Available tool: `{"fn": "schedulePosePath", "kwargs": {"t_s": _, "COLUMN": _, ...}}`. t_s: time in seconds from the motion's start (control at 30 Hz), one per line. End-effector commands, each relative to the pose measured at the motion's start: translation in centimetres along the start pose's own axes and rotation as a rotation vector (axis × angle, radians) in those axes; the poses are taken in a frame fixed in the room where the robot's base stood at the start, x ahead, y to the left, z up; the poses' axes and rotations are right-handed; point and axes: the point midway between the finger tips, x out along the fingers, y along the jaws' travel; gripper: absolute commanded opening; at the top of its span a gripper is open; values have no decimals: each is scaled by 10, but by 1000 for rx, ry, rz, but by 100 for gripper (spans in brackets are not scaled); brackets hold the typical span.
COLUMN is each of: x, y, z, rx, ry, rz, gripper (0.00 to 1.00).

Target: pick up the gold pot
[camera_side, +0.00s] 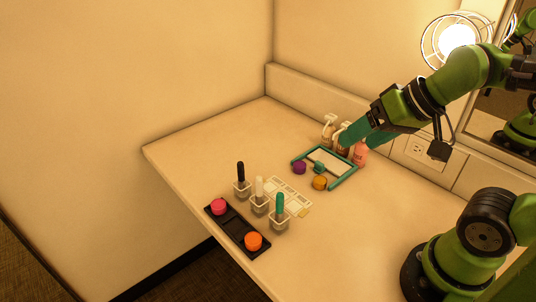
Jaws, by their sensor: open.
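The gold pot (319,183) is a small round pot at the near side of a teal-edged tray (345,183), on the counter. A purple pot (299,168) and a small teal piece (319,167) sit close behind it. My gripper (350,139) has teal fingers that point left. It is above and behind the gold pot, in front of the bottles in the picture, and apart from the pot. The jaws are open with nothing seen between them. The fingertips partly overlap the bottles, so their exact spacing is hard to see.
Several bottles, one pink (360,154), stand by the back wall. Brushes in clear holders, one teal-topped (279,206), stand left of the tray by a pale palette (290,192). A black tray (234,227) holds a pink pot (218,206) and an orange pot (253,241).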

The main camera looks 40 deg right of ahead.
Motion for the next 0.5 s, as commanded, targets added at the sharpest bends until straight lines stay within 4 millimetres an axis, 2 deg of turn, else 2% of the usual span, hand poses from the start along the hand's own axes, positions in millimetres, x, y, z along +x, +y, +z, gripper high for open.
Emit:
{"fn": "schedulePosePath", "kwargs": {"t_s": 0.17, "x": 18, "y": 6, "z": -4, "rx": 23, "ry": -72, "rz": 40, "gripper": 70}}
{"fn": "schedulePosePath", "kwargs": {"t_s": 0.33, "x": 51, "y": 18, "z": -31, "rx": -14, "ry": -215, "rz": 128, "gripper": 70}}
{"fn": "schedulePosePath", "kwargs": {"t_s": 0.5, "x": 90, "y": 39, "z": -62, "rx": -145, "ry": -382, "rz": 209, "gripper": 70}}
